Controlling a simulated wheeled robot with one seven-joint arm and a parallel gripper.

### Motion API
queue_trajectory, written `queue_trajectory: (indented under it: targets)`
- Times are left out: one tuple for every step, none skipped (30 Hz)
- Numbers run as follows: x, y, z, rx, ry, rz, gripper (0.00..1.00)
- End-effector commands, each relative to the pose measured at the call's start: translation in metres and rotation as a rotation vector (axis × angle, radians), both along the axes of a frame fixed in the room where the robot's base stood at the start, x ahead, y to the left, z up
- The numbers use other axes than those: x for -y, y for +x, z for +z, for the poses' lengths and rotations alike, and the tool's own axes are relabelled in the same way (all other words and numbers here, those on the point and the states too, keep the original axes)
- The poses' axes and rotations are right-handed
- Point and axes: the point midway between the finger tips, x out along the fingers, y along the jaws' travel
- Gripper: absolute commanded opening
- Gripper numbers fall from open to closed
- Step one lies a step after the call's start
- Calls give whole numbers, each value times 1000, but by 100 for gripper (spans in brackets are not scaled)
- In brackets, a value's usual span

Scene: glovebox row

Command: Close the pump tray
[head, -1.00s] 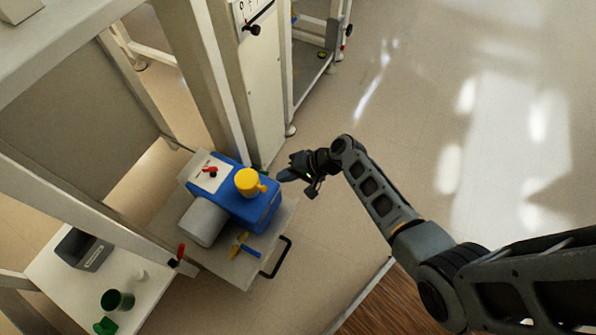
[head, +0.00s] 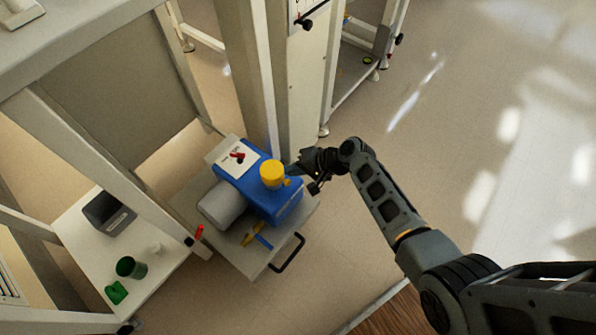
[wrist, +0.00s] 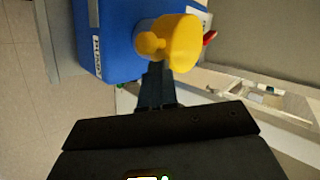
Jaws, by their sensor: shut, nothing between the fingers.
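The pump tray (head: 252,266) is a grey pull-out shelf with a black bar handle (head: 289,253) on its front edge, and it sticks out from under the frame. On it stands a blue pump (head: 257,196) with a grey motor and a yellow cap (head: 272,174). My gripper (head: 297,170) is at the pump's right side in the head view, away from the handle. In the wrist view my gripper (wrist: 156,75) is shut and empty, its fingertips close below the yellow cap (wrist: 180,42) and the blue pump (wrist: 108,40). I cannot tell whether they touch.
A yellow-and-blue tool (head: 256,238) lies on the tray near the handle. A red-handled lever (head: 198,232) is left of the tray. A white lower shelf (head: 90,250) holds a grey bin (head: 108,213) and a green cup (head: 130,267). Open floor lies to the right.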

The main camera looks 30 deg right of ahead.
Motion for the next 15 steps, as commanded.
queue_trajectory:
  targets:
    - [-4,11,-2,4,-2,3,0]
    - [-5,17,-3,6,-2,3,0]
    - [-8,26,-3,6,-3,3,0]
    - [-10,32,-3,6,-2,3,0]
    - [-13,40,-3,7,-2,4,0]
    - [-17,51,-4,8,-1,4,0]
    - [-19,59,-4,7,-2,3,0]
    - [-22,67,-5,8,-3,4,0]
    - [-26,78,-5,8,-3,4,0]
    - [-28,86,-5,8,-2,4,0]
    - [-31,94,-5,8,-2,3,0]
    - [-34,103,-5,7,-2,4,0]
    - [-36,110,-5,7,-2,4,0]
    - [-38,117,-5,6,-1,3,0]
    - [-41,126,-5,6,-1,3,0]
